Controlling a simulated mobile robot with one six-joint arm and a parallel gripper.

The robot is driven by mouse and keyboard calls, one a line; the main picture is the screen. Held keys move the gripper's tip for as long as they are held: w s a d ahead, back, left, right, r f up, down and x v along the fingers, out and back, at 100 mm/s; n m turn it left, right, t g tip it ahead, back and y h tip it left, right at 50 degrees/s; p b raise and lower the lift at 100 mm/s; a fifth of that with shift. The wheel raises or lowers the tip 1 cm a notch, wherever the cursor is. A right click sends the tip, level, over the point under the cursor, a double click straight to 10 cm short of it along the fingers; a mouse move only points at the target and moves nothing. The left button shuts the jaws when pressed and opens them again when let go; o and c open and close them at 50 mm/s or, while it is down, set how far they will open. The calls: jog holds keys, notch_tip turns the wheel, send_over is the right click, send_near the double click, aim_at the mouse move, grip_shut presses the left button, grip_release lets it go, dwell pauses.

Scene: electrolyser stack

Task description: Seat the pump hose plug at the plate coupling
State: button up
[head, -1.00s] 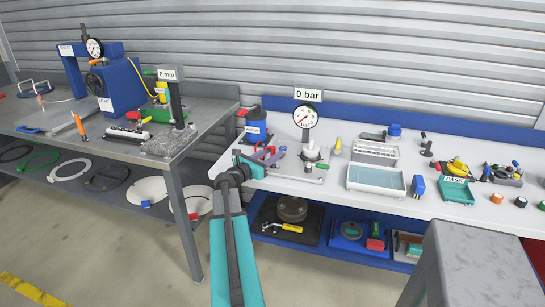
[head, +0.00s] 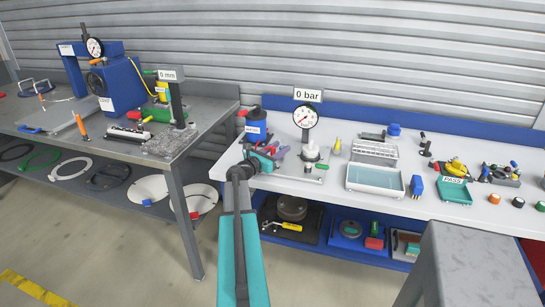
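The gauge (head: 306,118) under a "0 bar" label stands on the white bench, above a white round fitting (head: 311,152) on a small plate (head: 311,172). I cannot make out the plate coupling for certain. My gripper (head: 276,154) is at the left end of the bench, left of the gauge plate and in front of a blue canister (head: 256,129). Small red and purple parts show at its fingers. I cannot tell whether they are held or lie behind. The pump hose plug is too small or hidden to identify.
A yellow-tipped piece (head: 337,146) stands right of the gauge. Beyond it are a grey rack (head: 374,150), a pale tray (head: 348,181) and a teal bin (head: 455,192). A grey bench (head: 75,143) stands at left, with a floor gap between the benches.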

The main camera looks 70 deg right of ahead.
dwell(0.3)
grip_shut()
jog(key=shift+r, duration=0.1)
jog(key=shift+r+b, duration=0.35)
jog(key=shift+r, duration=0.7)
jog(key=s+a+r, duration=0.1)
jog(key=s+a, duration=0.1)
jog(key=a, duration=0.4)
jog(key=s+a+r, duration=0.1)
jog(key=a, duration=0.6)
jog(key=shift+s+r, duration=0.4)
jog(key=shift+a+p, duration=0.15)
jog(key=shift+p, duration=0.6)
